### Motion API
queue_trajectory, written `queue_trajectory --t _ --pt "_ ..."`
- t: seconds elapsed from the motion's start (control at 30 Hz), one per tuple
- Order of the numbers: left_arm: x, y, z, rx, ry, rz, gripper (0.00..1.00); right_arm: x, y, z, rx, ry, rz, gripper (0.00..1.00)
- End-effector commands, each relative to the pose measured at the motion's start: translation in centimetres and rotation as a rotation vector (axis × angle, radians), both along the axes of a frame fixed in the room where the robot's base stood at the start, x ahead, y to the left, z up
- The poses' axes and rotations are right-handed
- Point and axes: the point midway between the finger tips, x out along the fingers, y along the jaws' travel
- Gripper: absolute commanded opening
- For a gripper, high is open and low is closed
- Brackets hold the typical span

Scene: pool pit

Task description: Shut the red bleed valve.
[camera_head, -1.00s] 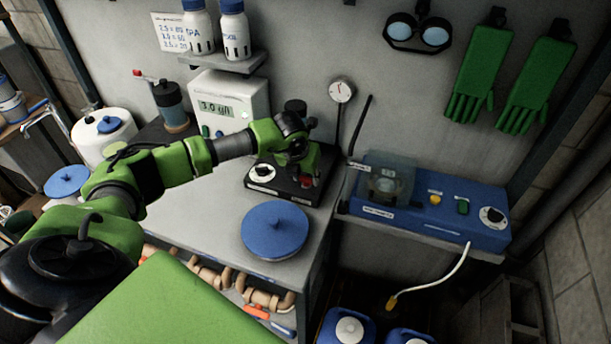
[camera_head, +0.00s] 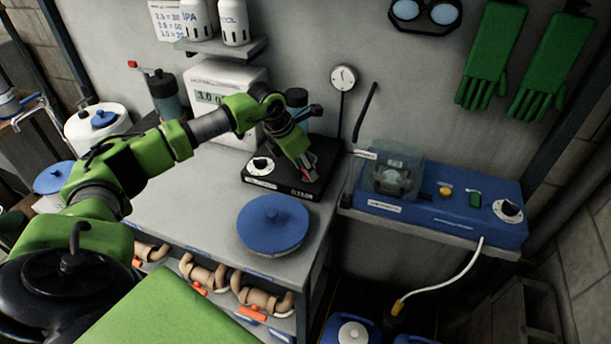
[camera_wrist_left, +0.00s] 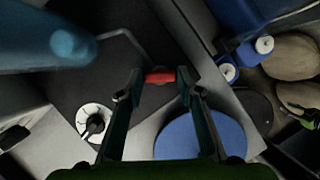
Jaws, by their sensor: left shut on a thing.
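A small red handle (camera_wrist_left: 160,77) lies crosswise between the fingertips of my left gripper (camera_wrist_left: 159,82) in the left wrist view. The fingers are shut on it. In the head view my left gripper (camera_head: 306,167) points down at the right side of a black base unit (camera_head: 275,188), which has a white-faced knob (camera_head: 260,165) at its left. The knob also shows in the left wrist view (camera_wrist_left: 94,122). The handle is mostly hidden by the fingers in the head view, so how far it is turned cannot be told. My right gripper is not in view.
A round blue lid (camera_head: 273,226) lies near the bench's front edge. A white meter (camera_head: 215,100) stands behind my arm. A blue box (camera_head: 440,205) with a clear cover sits on a shelf to the right. Bare bench (camera_head: 190,205) is left of the lid.

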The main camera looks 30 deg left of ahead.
Motion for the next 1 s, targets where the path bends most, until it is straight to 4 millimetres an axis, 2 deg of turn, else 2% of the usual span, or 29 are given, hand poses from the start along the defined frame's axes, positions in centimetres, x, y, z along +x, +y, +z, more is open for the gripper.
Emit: queue_trajectory --t 0.03,0.4,1.0 --pt "0.2 0.1 -0.4 -0.001 -0.004 -0.04 0.12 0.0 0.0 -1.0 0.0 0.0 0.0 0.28" --pt "0.4 0.3 -0.2 -0.002 -0.004 -0.391 0.12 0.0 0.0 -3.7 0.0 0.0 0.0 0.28" --pt "0.7 0.5 0.1 0.0 -0.005 -0.877 0.12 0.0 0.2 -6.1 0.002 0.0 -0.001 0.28"
